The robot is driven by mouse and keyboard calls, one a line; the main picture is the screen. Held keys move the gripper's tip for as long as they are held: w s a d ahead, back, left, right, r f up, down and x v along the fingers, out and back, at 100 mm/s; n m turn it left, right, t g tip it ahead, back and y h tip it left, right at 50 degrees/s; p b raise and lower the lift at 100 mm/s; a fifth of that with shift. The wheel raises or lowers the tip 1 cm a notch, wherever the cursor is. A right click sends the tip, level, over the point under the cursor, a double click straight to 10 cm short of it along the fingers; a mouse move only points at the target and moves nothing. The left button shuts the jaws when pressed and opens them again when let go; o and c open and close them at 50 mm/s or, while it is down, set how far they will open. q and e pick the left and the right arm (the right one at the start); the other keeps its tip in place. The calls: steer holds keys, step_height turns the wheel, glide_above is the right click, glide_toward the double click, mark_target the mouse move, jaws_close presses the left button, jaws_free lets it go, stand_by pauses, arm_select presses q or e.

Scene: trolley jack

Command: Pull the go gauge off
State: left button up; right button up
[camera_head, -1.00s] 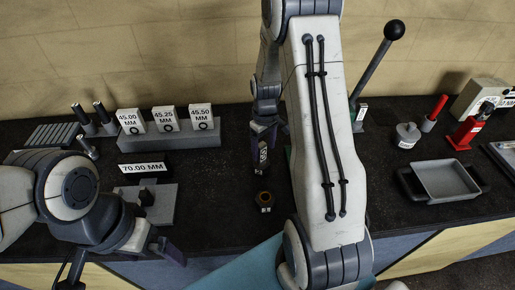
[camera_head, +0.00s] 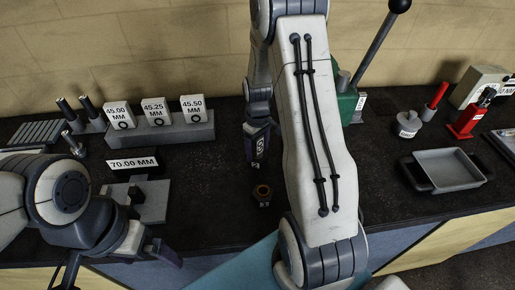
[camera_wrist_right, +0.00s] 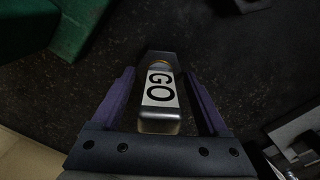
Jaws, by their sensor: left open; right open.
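The go gauge (camera_wrist_right: 160,92), a grey block with a white GO label, shows in the right wrist view with an orange-brass round part at its far end. My right gripper (camera_wrist_right: 160,76) is open, with one purple finger on each side of the gauge and visible gaps between. In the head view my right gripper (camera_head: 257,148) hangs above the dark bench, and a small labelled piece shows at its fingers. My left gripper (camera_head: 120,262) is open and empty at the lower left.
A 70.00 MM plate (camera_head: 133,164) and grey fixture (camera_head: 153,203) stand to the left. Behind is a grey rack (camera_head: 172,136) with 45.00, 45.25 and 45.50 blocks. The green jack (camera_head: 347,103) with its lever stands behind my right arm. A grey tray (camera_head: 447,168) lies right.

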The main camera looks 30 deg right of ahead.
mark_target(258, 138)
steer(key=shift+c, duration=0.3)
jaws_close()
steer(key=shift+r+p, duration=1.9)
steer(key=shift+r, duration=0.4)
steer(key=shift+r+p, duration=2.1)
steer(key=shift+r, duration=0.45)
